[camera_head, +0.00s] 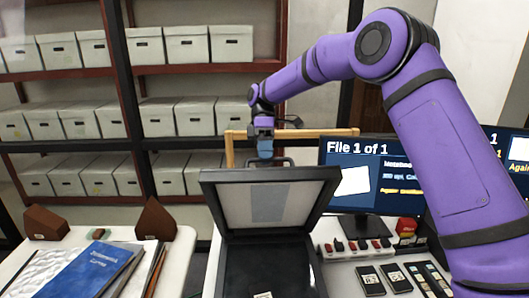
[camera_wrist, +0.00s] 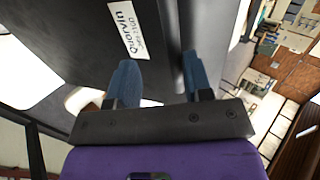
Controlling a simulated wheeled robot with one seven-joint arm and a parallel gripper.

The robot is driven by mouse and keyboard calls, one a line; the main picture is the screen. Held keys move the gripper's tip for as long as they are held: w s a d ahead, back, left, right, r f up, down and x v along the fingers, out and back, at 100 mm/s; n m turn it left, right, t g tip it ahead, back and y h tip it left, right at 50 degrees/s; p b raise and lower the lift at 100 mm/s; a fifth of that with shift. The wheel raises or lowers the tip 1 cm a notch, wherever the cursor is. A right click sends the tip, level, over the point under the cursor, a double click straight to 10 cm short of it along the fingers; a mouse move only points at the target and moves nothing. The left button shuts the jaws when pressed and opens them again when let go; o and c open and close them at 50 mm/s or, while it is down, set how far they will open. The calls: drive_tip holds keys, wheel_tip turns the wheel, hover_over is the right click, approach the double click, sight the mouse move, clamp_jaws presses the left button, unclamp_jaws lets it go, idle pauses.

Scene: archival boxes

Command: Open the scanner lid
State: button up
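The scanner (camera_head: 268,270) is a black box-shaped device at the front middle. Its lid (camera_head: 208,188) is raised and tilted back, showing a pale inner panel and the dark bed below. A dark handle (camera_head: 285,162) shows at the lid's top edge. My gripper (camera_head: 265,155) is at that top edge, partly hidden behind it. In the wrist view my gripper's two blue fingers (camera_wrist: 160,82) are spread apart beside the lid's dark outer face (camera_wrist: 70,45), which bears a white label. Nothing clearly shows held between them; contact with the lid cannot be told.
A monitor (camera_head: 365,172) and a row of red-switched sockets (camera_head: 355,246) stand right of the scanner. A blue folder (camera_head: 90,272) and brown house-shaped blocks (camera_head: 155,221) lie on the left table. Shelves of grey archival boxes (camera_head: 187,45) stand behind.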

drive_tip(key=shift+w+r, duration=0.1)
drive_tip(key=shift+r, duration=0.05)
idle(0.8)
drive_tip(key=v, duration=0.7)
drive_tip(key=shift+w+r, duration=0.1)
drive_tip(key=shift+r, duration=0.05)
drive_tip(key=s+d+r+m+t, duration=0.45)
drive_tip(key=s+d+r, duration=0.2)
drive_tip(key=s, duration=0.35)
drive_tip(key=s+d+r+m+t, duration=0.3)
drive_tip(key=s+d+r+m, duration=0.3)
drive_tip(key=s, duration=0.3)
drive_tip(key=s+d+f+m+t, duration=0.2)
drive_tip(key=s+d, duration=0.1)
drive_tip(key=s, duration=0.4)
drive_tip(key=s+d+f+m+t, duration=0.2)
drive_tip(key=s+d, duration=0.2)
drive_tip(key=s, duration=0.3)
drive_tip(key=s+d+f+m+t, duration=0.2)
drive_tip(key=s+d+m, duration=0.1)
drive_tip(key=s, duration=0.5)
drive_tip(key=shift+s+d+t, duration=0.1)
drive_tip(key=shift+d+t, duration=0.15)
drive_tip(key=shift+d, duration=0.5)
